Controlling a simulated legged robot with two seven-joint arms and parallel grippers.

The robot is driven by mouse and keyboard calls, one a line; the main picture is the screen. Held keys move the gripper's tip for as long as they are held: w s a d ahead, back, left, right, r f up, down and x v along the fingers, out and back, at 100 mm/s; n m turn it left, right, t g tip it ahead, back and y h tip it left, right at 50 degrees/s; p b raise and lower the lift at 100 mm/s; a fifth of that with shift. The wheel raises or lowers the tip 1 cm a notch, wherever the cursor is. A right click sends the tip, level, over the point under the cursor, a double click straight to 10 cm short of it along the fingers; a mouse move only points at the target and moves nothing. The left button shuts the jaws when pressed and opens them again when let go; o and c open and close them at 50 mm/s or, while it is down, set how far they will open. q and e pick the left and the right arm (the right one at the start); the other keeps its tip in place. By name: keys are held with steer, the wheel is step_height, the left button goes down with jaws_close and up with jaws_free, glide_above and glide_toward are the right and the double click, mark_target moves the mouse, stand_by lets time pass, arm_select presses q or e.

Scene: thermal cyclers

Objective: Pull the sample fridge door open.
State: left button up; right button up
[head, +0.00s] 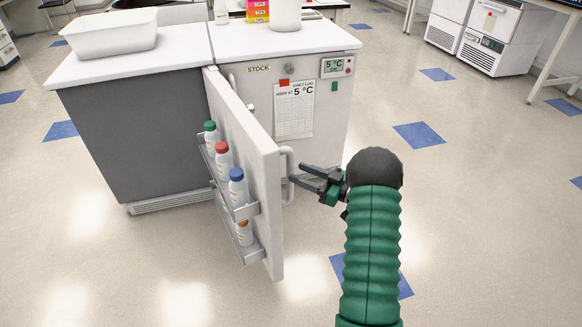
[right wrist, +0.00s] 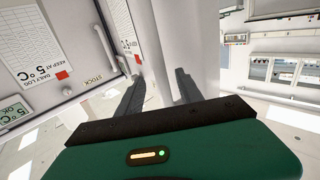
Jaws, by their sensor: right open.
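The sample fridge door (head: 245,140) stands swung out toward me, its edge facing me. Its inner side, on the left, carries racks with several capped bottles (head: 222,160). A pale bar handle (head: 288,175) is on its outer, right side. My right gripper (head: 292,180) is open, its dark fingers pointing left at the handle. In the right wrist view the open fingers (right wrist: 153,85) are spread near a white upright surface (right wrist: 185,40); I cannot tell whether they touch it. My left gripper is not in view.
A white-topped cabinet marked STOCK (head: 325,120) stands behind the door, with a 5 °C display (head: 336,67) and a paper log (head: 294,110). A white tub (head: 112,32) sits on the left top. Open floor (head: 470,200) lies to the right.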

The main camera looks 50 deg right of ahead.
steer(key=p+v, duration=0.2)
steer(key=v, duration=1)
steer(key=shift+s, duration=0.15)
